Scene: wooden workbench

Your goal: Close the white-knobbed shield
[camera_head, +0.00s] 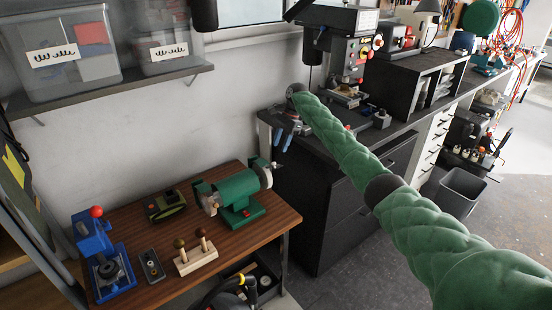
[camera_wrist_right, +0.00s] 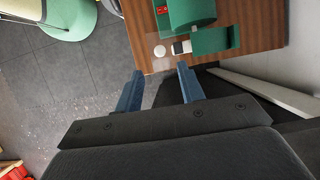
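A green bench grinder (camera_head: 238,190) stands at the right end of the wooden bench; it also shows at the top of the right wrist view (camera_wrist_right: 190,14). A clear shield (camera_wrist_right: 153,40) sits by one end of the grinder near the bench edge. Its round white knob (camera_wrist_right: 160,51) shows plainly in the right wrist view. My right gripper (camera_head: 283,140) is off the right side of the bench, apart from the grinder. Its two blue fingers in the right wrist view (camera_wrist_right: 160,84) are spread with nothing between them, pointing towards the knob. My left gripper is not in view.
The bench (camera_head: 135,250) also holds a blue press (camera_head: 100,250), a wooden block with two knobs (camera_head: 195,258) and a dark yellow-green device (camera_head: 165,204). A black cabinet (camera_head: 325,210) stands right of the bench. A shelf with bins (camera_head: 110,88) hangs above.

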